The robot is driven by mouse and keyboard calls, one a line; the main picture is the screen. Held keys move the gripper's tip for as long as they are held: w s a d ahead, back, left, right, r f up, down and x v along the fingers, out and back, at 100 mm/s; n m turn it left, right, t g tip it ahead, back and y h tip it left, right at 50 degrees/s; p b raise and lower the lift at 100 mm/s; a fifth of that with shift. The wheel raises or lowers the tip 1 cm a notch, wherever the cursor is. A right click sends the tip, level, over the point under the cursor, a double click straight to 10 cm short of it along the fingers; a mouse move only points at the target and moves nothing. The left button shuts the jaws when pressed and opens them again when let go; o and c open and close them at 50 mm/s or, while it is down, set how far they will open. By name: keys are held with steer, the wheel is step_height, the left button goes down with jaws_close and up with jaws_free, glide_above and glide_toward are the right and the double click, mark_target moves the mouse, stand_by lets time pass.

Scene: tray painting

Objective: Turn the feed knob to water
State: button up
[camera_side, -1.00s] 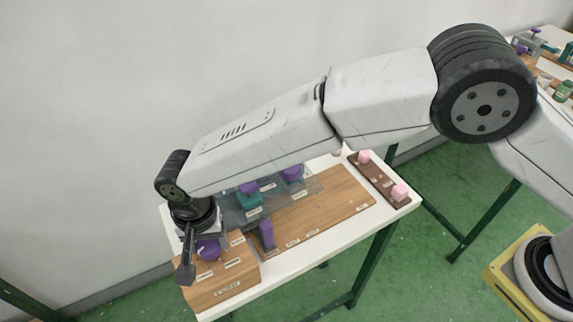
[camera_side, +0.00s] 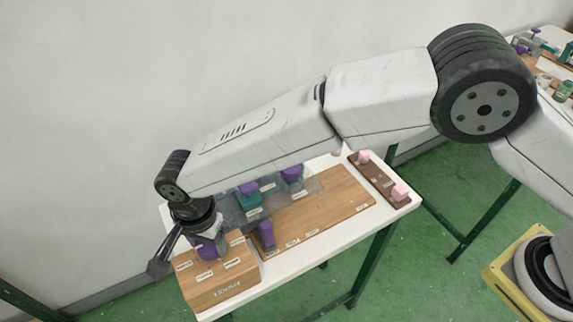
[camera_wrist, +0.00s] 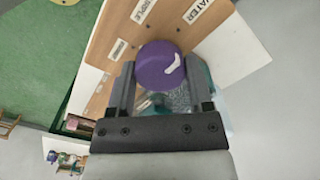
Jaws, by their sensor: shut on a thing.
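The feed knob (camera_wrist: 157,62) is a round purple knob with a white pointer mark, on a wooden box (camera_side: 222,289) at the table's left end. It also shows in the side view (camera_side: 207,251), partly behind my wrist. In the wrist view my gripper (camera_wrist: 160,80) has one finger on each side of the knob and is shut on it. The pointer mark slants to the upper right, roughly toward the side of the WATER label (camera_wrist: 205,9). The PURPLE label (camera_wrist: 145,9) lies at the upper left of the knob, with another label (camera_wrist: 119,49) lower left.
A purple upright block (camera_side: 267,235) stands just right of the box. Behind it are a teal block (camera_side: 249,201) and clear panels. A wooden board (camera_side: 335,198) fills the middle of the white table. A dark strip with pink knobs (camera_side: 399,192) is at its right end.

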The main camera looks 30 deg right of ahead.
steer(key=shift+r, duration=0.1)
steer(key=o, duration=1.3)
steer(key=shift+r, duration=3.85)
steer(key=w+d+n+t, duration=0.1)
steer(key=w+d+n, duration=0.1)
steer(key=d, duration=1.1)
steer(key=w+d+n, duration=0.2)
steer(key=d, duration=1)
steer(key=s+d+n, duration=0.1)
steer(key=s+d, duration=0.3)
steer(key=d, duration=0.2)
steer(key=s+d+f+n+t, duration=0.1)
steer(key=s+d+n, duration=0.1)
steer(key=s+d, duration=0.2)
steer(key=s+d+n, duration=0.2)
steer(key=s+d, duration=0.2)
steer(key=d, duration=0.4)
steer(key=shift+s+d+f+t, duration=0.2)
steer(key=shift+d+t, duration=0.1)
